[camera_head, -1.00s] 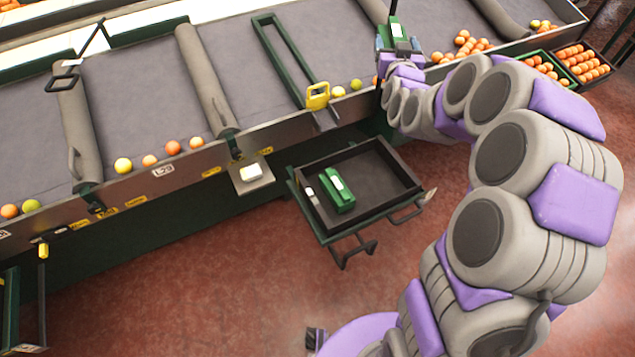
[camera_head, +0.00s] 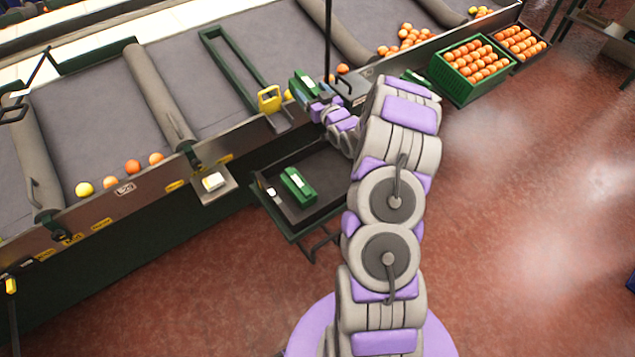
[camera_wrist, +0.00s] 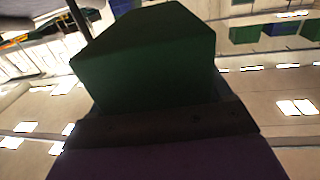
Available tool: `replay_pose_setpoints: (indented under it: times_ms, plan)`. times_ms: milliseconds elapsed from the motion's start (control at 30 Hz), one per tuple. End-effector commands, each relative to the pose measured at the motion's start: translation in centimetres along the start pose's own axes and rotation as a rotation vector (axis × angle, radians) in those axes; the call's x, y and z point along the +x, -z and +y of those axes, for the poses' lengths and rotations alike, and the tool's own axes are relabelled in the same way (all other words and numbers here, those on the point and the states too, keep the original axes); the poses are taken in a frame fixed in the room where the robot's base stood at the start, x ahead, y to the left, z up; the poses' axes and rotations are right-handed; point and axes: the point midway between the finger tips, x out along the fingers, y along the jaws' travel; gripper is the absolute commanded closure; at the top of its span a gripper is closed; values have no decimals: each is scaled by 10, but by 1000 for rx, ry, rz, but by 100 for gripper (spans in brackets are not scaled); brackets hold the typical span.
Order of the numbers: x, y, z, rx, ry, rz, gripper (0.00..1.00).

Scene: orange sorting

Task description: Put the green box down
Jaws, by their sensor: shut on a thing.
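My gripper (camera_head: 311,98) is shut on a green box (camera_head: 302,81) with a pale top label. It holds the box up near the edge of the sorting table, by the yellow-handled green frame. In the wrist view the green box (camera_wrist: 145,58) fills the upper middle, and what lies below it is hidden. A second green box (camera_head: 298,186) with a white label lies in the dark tray (camera_head: 324,216) below the table edge. My arm covers the tray's right part.
The sorting table (camera_head: 95,135) has grey rollers and loose oranges along its edge. Crates of oranges, one green (camera_head: 462,98), stand at upper right. A small metal ledge with a white object (camera_head: 213,182) juts out left of the tray. Red floor is open at right.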

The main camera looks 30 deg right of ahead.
Motion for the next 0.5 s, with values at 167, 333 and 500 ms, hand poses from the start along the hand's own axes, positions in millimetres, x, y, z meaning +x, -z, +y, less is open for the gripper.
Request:
replay_pose_setpoints:
  times_ms: [167, 333, 500]
  plan:
    - [-45, -62, 54, -2, 16, -5, 63]
    - [-100, -120, 93, 1, 45, -3, 63]
    - [-165, -176, 118, 5, 77, -1, 63]
